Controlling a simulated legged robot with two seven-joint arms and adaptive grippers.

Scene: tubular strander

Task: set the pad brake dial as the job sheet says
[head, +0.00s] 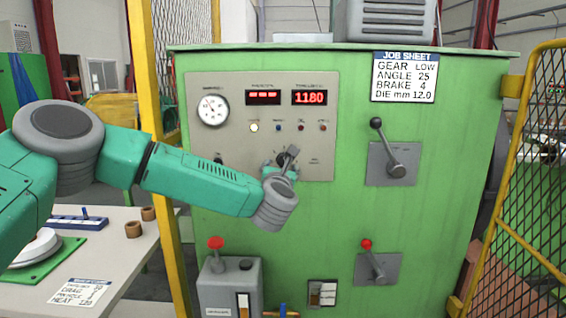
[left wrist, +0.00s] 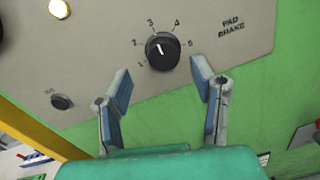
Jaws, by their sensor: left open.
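The pad brake dial (left wrist: 162,51) is a black knob on the grey panel, with numbers around it and the label "PAD BRAKE" to its right. Its white mark points up and slightly left, about at 3. My left gripper (left wrist: 162,78) is open, its fingers apart just below the dial in the left wrist view, with nothing between them. In the head view my left gripper (head: 288,160) is in front of the panel and hides most of the dial. The job sheet (head: 404,77) reads GEAR LOW, ANGLE 25, BRAKE 4, DIE mm 12.0. My right gripper is not in view.
The grey panel (head: 225,88) carries a gauge (head: 212,108), red displays and small lamps. Two levers (head: 390,150) (head: 374,262) stick out at the right. A grey box with a red knob (head: 216,243) stands below my forearm. Yellow mesh guards flank the cabinet.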

